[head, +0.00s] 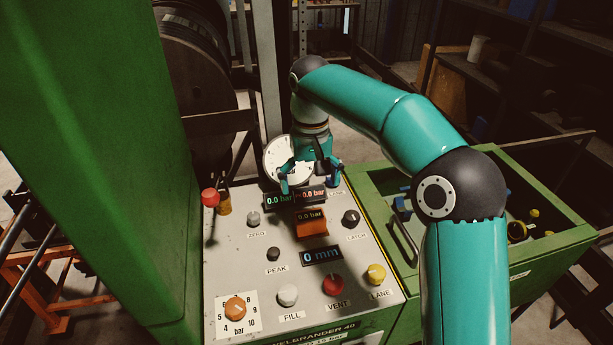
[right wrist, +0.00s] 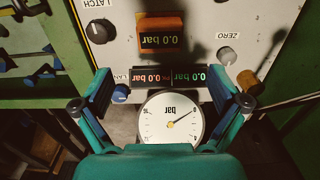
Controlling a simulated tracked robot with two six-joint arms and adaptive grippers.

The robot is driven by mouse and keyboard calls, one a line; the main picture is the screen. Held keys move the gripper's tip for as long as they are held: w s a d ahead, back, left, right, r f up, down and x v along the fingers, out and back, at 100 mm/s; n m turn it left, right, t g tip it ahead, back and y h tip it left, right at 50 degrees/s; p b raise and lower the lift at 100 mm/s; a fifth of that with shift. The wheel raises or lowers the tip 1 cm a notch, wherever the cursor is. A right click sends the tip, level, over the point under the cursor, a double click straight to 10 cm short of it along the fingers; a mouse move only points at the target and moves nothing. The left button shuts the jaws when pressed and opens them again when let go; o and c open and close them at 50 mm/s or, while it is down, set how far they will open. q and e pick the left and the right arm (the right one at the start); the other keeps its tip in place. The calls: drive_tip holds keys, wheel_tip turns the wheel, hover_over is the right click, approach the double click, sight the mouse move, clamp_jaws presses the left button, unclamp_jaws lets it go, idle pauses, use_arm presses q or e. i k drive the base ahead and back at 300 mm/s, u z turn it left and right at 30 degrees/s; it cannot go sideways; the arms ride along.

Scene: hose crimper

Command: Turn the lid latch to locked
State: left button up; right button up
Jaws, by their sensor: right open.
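The latch knob (head: 350,217) is a black round knob with a white mark, above the LATCH label on the right side of the grey panel. It also shows at the upper left of the right wrist view (right wrist: 98,31), beside its upside-down label. I cannot tell which position it points to. My right gripper (head: 309,185) is open and empty over the far end of the panel, in front of the round white gauge (head: 283,160). In the right wrist view its spread fingers (right wrist: 160,80) flank the small displays. The gripper is apart from the latch knob. My left gripper is out of view.
Around the latch sit an orange display (head: 311,223), a grey ZERO knob (head: 253,218) and a black PEAK knob (head: 273,254). A red-knobbed lever (head: 210,198) stands at the panel's left edge. A green bin (head: 548,262) with tools is to the right.

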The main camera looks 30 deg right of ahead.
sight(351, 217)
drive_tip(key=k, duration=1)
